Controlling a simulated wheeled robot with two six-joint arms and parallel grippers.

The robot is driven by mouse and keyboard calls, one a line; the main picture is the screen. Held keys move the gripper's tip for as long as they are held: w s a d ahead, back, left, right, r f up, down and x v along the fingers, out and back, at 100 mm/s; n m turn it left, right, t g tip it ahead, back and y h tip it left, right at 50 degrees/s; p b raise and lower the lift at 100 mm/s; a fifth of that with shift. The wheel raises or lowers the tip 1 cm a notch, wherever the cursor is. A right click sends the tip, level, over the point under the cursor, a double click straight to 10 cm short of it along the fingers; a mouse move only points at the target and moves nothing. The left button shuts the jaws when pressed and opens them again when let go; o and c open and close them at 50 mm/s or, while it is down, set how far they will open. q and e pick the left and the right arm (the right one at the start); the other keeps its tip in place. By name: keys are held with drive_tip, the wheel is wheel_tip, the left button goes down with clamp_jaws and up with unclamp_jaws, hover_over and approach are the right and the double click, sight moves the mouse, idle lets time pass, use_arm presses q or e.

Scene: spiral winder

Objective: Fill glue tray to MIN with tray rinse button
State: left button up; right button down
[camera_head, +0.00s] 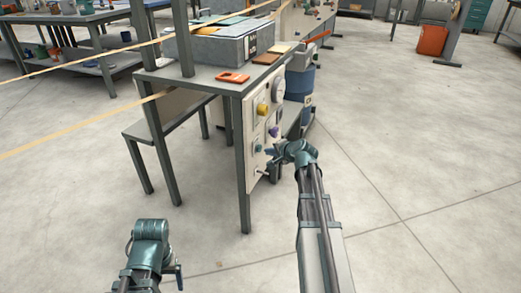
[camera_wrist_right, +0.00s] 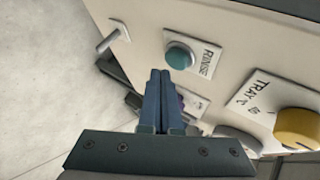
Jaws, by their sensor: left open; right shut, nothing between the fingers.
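The teal rinse button (camera_wrist_right: 180,55) sits on a white plate lettered RINSE in the right wrist view. In the head view it is a small teal spot (camera_head: 258,148) on the pale control panel (camera_head: 254,128). My right gripper (camera_wrist_right: 160,73) is shut and empty, its tips pointing toward the panel just below and left of the button in the wrist view; contact is not clear. In the head view the right gripper (camera_head: 273,151) is beside the panel. My left gripper (camera_head: 177,276) is open, low on the left, away from the panel. I cannot make out a glue level or MIN mark.
A yellow knob (camera_wrist_right: 297,128) on a TRAY °C plate, a purple knob (camera_head: 273,132) and a small lever (camera_wrist_right: 112,37) share the panel. The grey table (camera_head: 200,76) holds a grey box (camera_head: 215,46) and an orange piece (camera_head: 232,77).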

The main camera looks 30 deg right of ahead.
drive_tip(key=shift+w, duration=0.1)
idle(0.4)
drive_tip(key=shift+w+a, duration=0.25)
drive_tip(key=shift+a, duration=0.05)
drive_tip(key=shift+w+a, duration=0.3)
idle(2.1)
drive_tip(key=shift+s+d, duration=0.1)
idle(1.5)
drive_tip(key=shift+s+d, duration=0.5)
drive_tip(key=shift+s, duration=0.05)
drive_tip(key=shift+s+d, duration=1.65)
drive_tip(key=shift+s, duration=0.25)
idle(0.8)
